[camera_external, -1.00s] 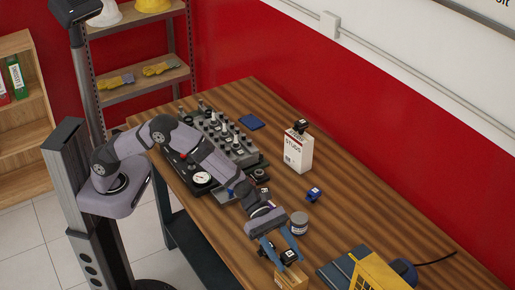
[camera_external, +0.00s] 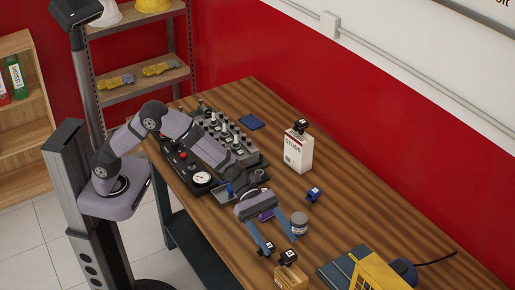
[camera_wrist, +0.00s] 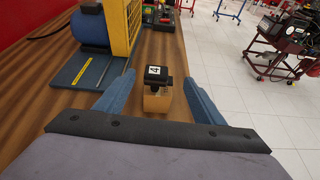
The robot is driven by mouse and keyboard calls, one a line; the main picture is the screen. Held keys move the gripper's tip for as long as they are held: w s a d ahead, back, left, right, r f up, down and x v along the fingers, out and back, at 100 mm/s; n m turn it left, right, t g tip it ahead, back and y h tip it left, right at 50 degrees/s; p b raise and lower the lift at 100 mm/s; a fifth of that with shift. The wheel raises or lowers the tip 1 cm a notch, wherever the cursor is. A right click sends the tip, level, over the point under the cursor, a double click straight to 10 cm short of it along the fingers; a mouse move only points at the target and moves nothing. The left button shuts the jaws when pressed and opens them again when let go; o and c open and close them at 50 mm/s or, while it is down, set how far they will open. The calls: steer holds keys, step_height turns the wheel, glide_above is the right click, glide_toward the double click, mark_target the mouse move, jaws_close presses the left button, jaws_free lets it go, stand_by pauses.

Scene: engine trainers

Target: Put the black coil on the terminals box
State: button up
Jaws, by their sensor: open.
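A black coil (camera_external: 288,257) with a white label sits on top of a small tan box (camera_external: 291,279) near the table's front edge. The coil (camera_wrist: 157,76) also shows on the box (camera_wrist: 157,101) in the wrist view, in line with the gap between my fingers. I take this box for the terminals box; its lettering is not legible. My gripper (camera_external: 281,243) is open and empty, drawn back from the coil, with clear space around the coil in the wrist view (camera_wrist: 153,101). A second dark labelled piece (camera_external: 267,249) shows by the left fingertip, partly hidden.
A white STUDS box (camera_external: 298,152) bears another black piece (camera_external: 300,126). A blue piece (camera_external: 313,194) and a grey can (camera_external: 299,223) stand near my gripper. A yellow guarded machine (camera_external: 378,274) stands right of the tan box. The black control panel (camera_external: 201,179) lies to the left.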

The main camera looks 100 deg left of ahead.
steer(key=shift+b+v, duration=0.45)
steer(key=shift+v, duration=2.45)
steer(key=shift+s, duration=0.1)
steer(key=s+f+m+g+y, duration=0.2)
steer(key=s+f+m+g, duration=0.2)
steer(key=s+m, duration=0.45)
steer(key=s+f+m+g+y, duration=0.1)
steer(key=s+f+m+g, duration=0.3)
steer(key=s, duration=0.8)
steer(key=s+a+f+m+y, duration=0.2)
steer(key=s+a+m+y, duration=0.1)
steer(key=s+a+m, duration=0.2)
steer(key=s+a+f+m+g+y, duration=0.1)
steer(key=s+a+f+m+y, duration=0.1)
steer(key=s+m, duration=0.7)
steer(key=s+a+y, duration=0.1)
steer(key=a, duration=0.1)
steer(key=shift+a+f+g+y, duration=0.2)
steer(key=shift+a+g+y, duration=0.1)
steer(key=shift+a, duration=0.1)
steer(key=shift+r, duration=0.1)
